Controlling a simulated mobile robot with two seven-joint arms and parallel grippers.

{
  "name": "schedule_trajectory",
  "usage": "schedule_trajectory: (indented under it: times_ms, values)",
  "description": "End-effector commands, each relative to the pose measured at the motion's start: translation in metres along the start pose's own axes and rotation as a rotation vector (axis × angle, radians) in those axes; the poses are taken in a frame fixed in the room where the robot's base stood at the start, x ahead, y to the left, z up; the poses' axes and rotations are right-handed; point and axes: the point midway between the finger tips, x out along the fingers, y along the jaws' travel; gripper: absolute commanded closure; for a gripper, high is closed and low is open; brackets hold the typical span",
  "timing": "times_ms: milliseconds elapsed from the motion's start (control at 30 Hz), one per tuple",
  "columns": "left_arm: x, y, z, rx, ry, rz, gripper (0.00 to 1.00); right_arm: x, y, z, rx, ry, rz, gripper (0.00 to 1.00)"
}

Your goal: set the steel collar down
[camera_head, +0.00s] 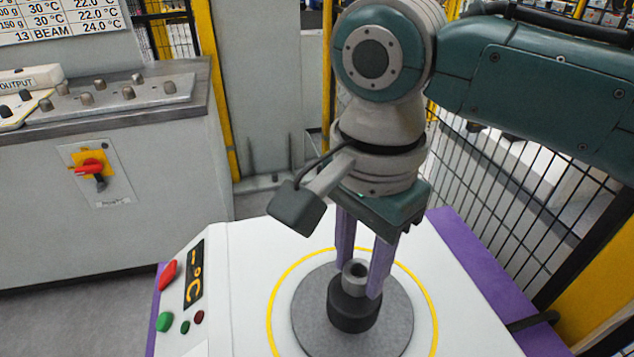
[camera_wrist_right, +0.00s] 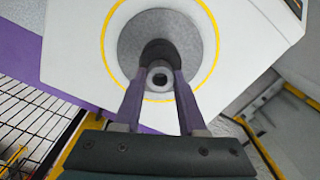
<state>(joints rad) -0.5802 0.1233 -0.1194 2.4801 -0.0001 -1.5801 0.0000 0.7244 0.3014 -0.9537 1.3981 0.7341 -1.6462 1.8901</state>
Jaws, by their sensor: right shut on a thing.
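The steel collar (camera_head: 355,271) is a small grey ring with an open bore. My right gripper (camera_head: 361,283) has its two purple fingers on either side of it and is shut on it. The collar is upright, right at the top of a black round piece (camera_head: 352,308) that stands on a grey round plate (camera_head: 312,318). I cannot tell whether the collar rests on the black piece or is just above it. In the right wrist view the collar (camera_wrist_right: 160,79) shows between the fingertips (camera_wrist_right: 158,82), with the black piece (camera_wrist_right: 157,49) behind it. My left gripper is not in view.
A grey control bench (camera_head: 110,180) stands at the left. A black mesh fence (camera_head: 490,190) runs behind my arm.

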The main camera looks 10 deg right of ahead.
Motion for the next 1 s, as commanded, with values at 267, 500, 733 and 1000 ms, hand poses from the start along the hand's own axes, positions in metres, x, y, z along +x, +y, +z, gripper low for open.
schedule_trajectory:
  times_ms: [267, 500, 733, 1000]
  values:
    - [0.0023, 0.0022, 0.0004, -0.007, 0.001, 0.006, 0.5, 0.0135, 0.0001, 0.0, -0.001, 0.001, 0.0, 1.0]
    - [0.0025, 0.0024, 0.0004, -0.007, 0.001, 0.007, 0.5, 0.0165, 0.0002, 0.0, -0.001, 0.001, 0.0, 0.57]
    - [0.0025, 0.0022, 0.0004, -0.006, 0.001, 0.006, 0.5, 0.0161, 0.0002, -0.0001, -0.001, 0.001, 0.0, 0.31]
    - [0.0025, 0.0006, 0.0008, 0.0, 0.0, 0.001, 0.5, 0.015, 0.0001, -0.0003, -0.001, 0.001, 0.0, 0.3]
